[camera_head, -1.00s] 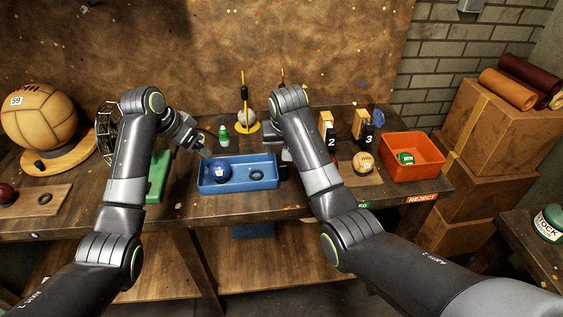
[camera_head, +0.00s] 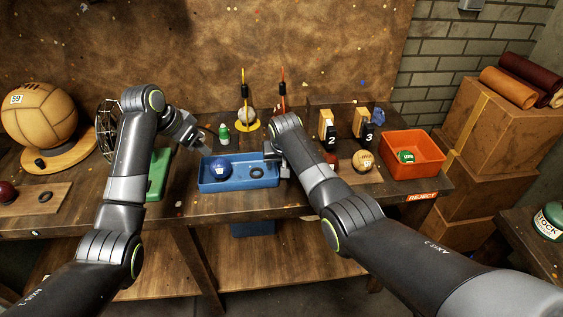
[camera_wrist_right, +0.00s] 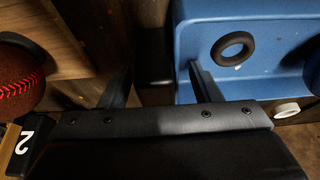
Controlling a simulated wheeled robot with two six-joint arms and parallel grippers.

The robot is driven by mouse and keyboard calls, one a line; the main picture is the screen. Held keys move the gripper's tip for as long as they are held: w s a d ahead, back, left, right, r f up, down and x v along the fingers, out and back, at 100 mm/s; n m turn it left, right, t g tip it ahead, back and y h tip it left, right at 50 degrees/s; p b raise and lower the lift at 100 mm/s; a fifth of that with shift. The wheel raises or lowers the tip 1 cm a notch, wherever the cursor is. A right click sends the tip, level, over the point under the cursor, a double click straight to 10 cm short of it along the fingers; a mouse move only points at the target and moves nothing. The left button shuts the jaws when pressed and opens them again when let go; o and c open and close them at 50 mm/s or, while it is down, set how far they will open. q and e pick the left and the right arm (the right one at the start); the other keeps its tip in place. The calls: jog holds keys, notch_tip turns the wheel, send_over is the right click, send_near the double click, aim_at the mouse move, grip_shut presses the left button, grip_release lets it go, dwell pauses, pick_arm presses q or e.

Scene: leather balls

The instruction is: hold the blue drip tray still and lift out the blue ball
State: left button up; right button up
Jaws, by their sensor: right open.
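The blue drip tray (camera_head: 240,184) sits on the workbench, with the blue ball (camera_head: 220,168) in its left part and a dark ring (camera_head: 257,172) to the ball's right. My left gripper (camera_head: 205,150) is at the tray's back left corner; its fingers are too small to tell open from shut. My right gripper (camera_head: 273,156) is at the tray's right end. In the right wrist view this gripper (camera_wrist_right: 162,88) is open, with one finger over the tray (camera_wrist_right: 200,30) and the other outside its end wall. The ring (camera_wrist_right: 233,46) lies inside the tray.
Right of the tray are a red ball (camera_wrist_right: 20,80), a tan ball (camera_head: 364,160) and an orange bin (camera_head: 414,170) holding a green ball (camera_head: 405,157).

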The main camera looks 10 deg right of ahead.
jog(key=shift+c, duration=0.3)
grip_shut()
dwell(0.6)
